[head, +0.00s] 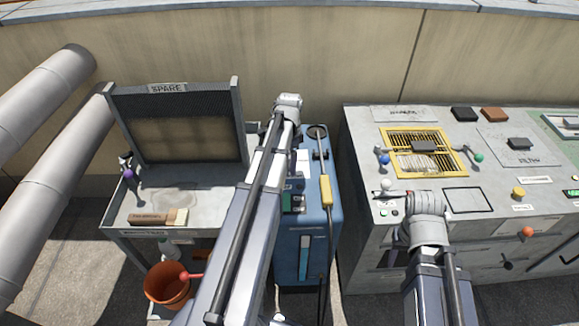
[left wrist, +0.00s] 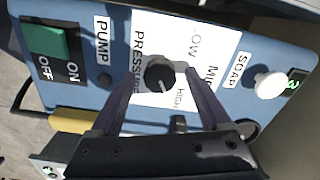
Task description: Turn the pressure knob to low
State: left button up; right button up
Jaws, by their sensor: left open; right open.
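The pressure knob (left wrist: 160,73) is a round black knob on a white label (left wrist: 148,115) marked PRESSURE, LOW, MID and HIGH. A pale mark on the knob seems to point toward HIGH. My left gripper (left wrist: 160,78) is open, with one dark finger on each side of the knob; I cannot tell whether they touch it. In the head view, the blue washer (head: 325,225) stands partly behind my left arm, which hides the knob. My right gripper (head: 425,205) is open at the front edge of the right bench; its fingertips are hard to make out.
A green ON/OFF pump switch (left wrist: 45,42) and a white soap knob (left wrist: 270,83) flank the pressure label. A yellow-handled wand (head: 325,190) lies along the washer. An orange bucket (head: 168,288) and a brush (head: 158,217) are at left. The right bench (head: 355,145) carries several knobs.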

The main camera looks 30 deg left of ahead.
pick_arm(q)
grip_shut()
dwell(0.8)
